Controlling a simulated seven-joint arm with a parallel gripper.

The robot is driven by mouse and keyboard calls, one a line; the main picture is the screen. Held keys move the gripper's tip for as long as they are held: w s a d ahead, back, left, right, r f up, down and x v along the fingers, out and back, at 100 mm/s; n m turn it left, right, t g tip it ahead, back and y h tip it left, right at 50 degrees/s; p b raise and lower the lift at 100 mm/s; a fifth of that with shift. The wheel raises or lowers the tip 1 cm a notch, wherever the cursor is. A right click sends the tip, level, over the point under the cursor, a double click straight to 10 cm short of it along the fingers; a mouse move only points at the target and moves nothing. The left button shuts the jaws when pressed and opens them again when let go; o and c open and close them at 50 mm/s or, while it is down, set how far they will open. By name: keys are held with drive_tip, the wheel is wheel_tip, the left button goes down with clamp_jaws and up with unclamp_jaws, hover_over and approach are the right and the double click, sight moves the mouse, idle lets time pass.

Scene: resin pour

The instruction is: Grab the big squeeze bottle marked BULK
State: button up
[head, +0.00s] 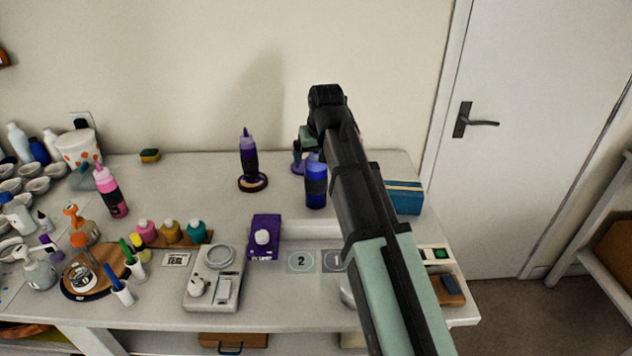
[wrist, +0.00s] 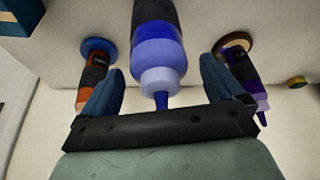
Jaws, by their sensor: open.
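A large blue squeeze bottle (head: 316,186) with a dark band stands upright on the worktop, partly behind my arm in the head view. In the wrist view, which is upside down, the blue bottle (wrist: 158,48) sits between my two fingers, with a gap on each side. No BULK lettering is readable on it. My gripper (wrist: 161,68) is open and empty. In the head view my gripper (head: 304,148) is small and mostly covered by my arm, beside the bottle's upper part.
A purple bottle (head: 248,162) stands on a round coaster to the left. An orange-and-black bottle (wrist: 92,78) on a blue coaster shows in the wrist view. A blue box (head: 404,198) is at the right. A pink bottle (head: 110,192), cups and small jars crowd the left side.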

drive_tip(key=shift+w+f, duration=0.15)
drive_tip(key=shift+f, duration=0.25)
clamp_jaws()
idle(0.7)
